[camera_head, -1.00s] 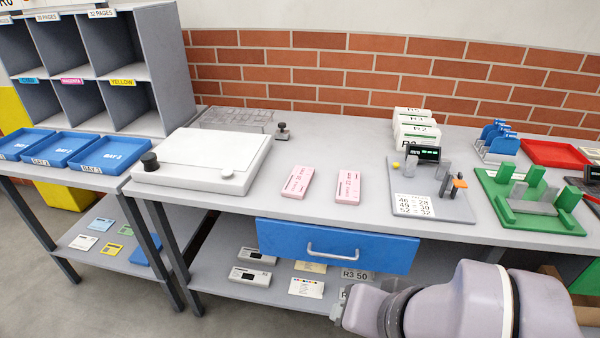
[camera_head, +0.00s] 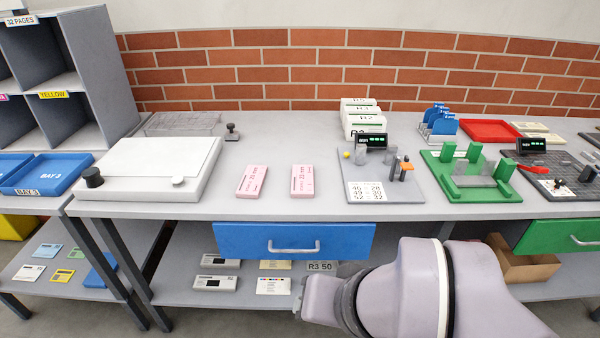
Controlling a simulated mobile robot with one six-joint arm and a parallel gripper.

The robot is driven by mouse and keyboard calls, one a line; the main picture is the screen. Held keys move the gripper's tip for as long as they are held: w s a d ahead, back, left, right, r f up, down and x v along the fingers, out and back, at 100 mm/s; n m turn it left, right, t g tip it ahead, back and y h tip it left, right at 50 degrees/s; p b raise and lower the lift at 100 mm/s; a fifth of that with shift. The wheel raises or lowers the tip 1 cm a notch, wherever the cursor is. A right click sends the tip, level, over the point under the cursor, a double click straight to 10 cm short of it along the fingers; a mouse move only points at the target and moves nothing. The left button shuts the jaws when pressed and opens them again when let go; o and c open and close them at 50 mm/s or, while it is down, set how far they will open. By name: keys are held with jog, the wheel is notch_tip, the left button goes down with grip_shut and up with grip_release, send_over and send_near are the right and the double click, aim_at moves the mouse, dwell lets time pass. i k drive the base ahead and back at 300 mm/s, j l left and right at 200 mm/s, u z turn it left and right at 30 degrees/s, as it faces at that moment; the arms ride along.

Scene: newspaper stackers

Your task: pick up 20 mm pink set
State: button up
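Two pink sets lie flat on the grey table, side by side and apart. The left pink set (camera_head: 252,181) is slightly tilted in the picture, and the right pink set (camera_head: 302,180) is nearly straight. Both carry dark print that appears to include a size in mm, but it is too small for me to tell surely which is the 20 mm one. My arm comes in at the lower right, in front of the table and below its top. My gripper's fingers do not show.
A white light-box-like unit (camera_head: 150,165) stands left of the pink sets. A grey board with a display (camera_head: 384,190) stands right, then a green fixture (camera_head: 470,190). A blue drawer (camera_head: 295,241) is under the front edge. Table around the pink sets is clear.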

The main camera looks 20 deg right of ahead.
aim_at(250, 186)
jog(key=i+j+z, duration=0.35)
jog(key=j, duration=0.25)
jog(key=i+j+z, duration=0.4)
jog(key=j, duration=0.3)
jog(key=i+j+z, duration=0.15)
jog(key=j, duration=0.25)
jog(key=i+j+z, duration=0.2)
jog(key=j, duration=0.2)
jog(key=i, duration=0.05)
